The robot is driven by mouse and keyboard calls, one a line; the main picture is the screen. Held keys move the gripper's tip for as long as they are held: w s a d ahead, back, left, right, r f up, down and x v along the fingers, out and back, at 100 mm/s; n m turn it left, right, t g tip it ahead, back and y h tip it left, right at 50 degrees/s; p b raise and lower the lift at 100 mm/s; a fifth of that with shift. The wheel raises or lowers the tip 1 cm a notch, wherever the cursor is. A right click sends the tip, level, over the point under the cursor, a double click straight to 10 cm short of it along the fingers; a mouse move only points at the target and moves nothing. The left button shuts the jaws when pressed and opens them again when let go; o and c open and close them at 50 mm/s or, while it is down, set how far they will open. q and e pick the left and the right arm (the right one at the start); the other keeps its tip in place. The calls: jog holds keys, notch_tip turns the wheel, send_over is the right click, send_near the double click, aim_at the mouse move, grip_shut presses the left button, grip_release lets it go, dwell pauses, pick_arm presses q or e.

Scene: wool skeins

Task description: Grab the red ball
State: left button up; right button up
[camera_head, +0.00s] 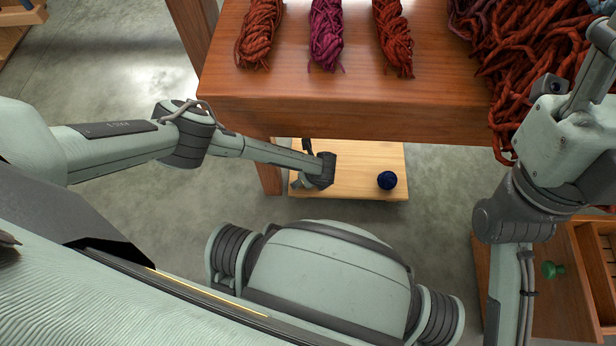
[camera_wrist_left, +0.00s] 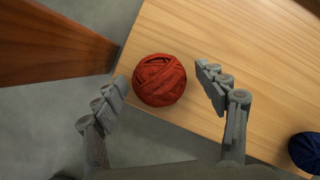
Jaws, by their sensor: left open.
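The red ball (camera_wrist_left: 160,80) is a wound ball of dark red yarn on a light wooden board (camera_wrist_left: 215,30), near its edge, in the left wrist view. My left gripper (camera_wrist_left: 162,76) is open, with one finger on each side of the ball. I cannot tell how far above the board the fingertips are. In the head view the end of my left arm reaches over the low board (camera_head: 355,184), and the red ball cannot be made out there. My right arm is at the right edge of the head view; its gripper fingers do not show.
A dark blue ball (camera_head: 387,180) lies on the same board, right of my left wrist; it also shows in the left wrist view (camera_wrist_left: 306,152). A wooden table (camera_head: 340,105) with several skeins overhangs the board. A table leg (camera_wrist_left: 55,48) stands close to the left finger.

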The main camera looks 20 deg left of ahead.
pick_arm(q)
jog(key=shift+c, duration=0.3)
jog(key=c, duration=1.2)
jog(key=shift+o, duration=0.2)
jog(key=shift+r, duration=0.1)
